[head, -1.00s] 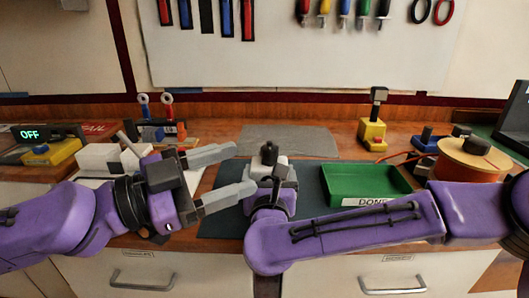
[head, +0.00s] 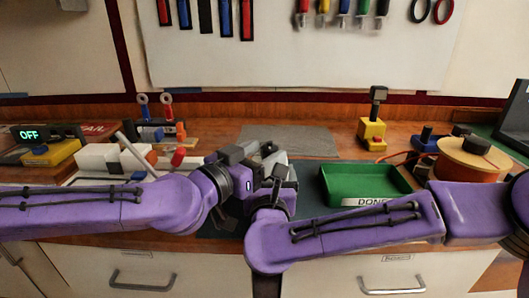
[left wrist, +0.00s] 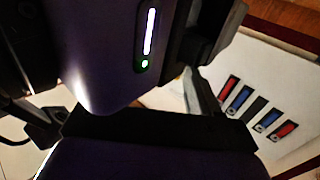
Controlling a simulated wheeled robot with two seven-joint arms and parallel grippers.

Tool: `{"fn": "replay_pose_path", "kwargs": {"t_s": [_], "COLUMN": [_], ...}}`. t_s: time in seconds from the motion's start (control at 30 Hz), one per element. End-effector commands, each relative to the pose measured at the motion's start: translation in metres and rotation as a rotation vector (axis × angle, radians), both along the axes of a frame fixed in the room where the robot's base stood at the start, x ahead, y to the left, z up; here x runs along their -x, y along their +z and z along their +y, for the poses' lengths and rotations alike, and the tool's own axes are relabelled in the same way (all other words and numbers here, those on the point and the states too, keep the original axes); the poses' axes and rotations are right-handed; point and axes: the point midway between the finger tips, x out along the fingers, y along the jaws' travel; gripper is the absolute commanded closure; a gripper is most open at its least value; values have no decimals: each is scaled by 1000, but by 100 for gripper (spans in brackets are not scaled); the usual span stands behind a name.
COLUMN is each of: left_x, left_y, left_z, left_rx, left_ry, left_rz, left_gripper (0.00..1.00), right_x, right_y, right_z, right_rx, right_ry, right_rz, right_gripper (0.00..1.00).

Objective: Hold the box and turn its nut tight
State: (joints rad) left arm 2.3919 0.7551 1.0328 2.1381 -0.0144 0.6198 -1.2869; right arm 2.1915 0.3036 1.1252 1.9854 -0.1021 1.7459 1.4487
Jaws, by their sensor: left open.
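The small pale box (head: 280,158) stands on the dark mat, just behind my two wrists in the head view. Its dark nut (head: 268,149) shows on top. Most of the box is hidden by my arms. My left gripper (head: 258,154) is open and close to the box at its left side; I cannot tell whether the fingers touch it. My right wrist lies in front of the box, and its jaws are hidden or too dark to read. The left wrist view shows mostly my own purple arm parts, without the box.
A green tray marked DONE (head: 365,181) stands right of the box. A yellow block tool (head: 372,132) and an orange spool (head: 470,158) stand further right. White blocks (head: 100,157) and a device reading OFF (head: 45,140) are at left. The grey mat (head: 300,141) behind is clear.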

Motion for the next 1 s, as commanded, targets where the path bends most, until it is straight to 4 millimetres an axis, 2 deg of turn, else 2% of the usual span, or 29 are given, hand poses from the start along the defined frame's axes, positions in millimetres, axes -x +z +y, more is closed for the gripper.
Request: {"fn": "replay_pose_path", "kwargs": {"t_s": [0.1,0.37,0.53,0.57,0.77,1.0], "left_x": [-7,-8,-8,-8,-9,-10], "left_y": [0,0,0,0,0,2], "left_z": [-6,-7,-7,-7,-7,-6], "left_rx": [0,0,-1,-1,2,8], "left_ry": [-1,-1,-1,-1,-10,-104], "left_rz": [0,-1,-1,-1,-1,-3], "left_gripper": [37,37,89,94,94,94], "right_x": [0,0,0,0,0,0], "right_y": [1,1,1,1,1,1], "right_z": [0,0,0,0,0,1], "right_rx": [-1,-1,-1,-1,-1,-1], "right_ry": [1,1,1,1,1,1], "right_rz": [-2,-2,-2,-2,-2,-2], "right_gripper": [62,62,62,62,62,62]}}
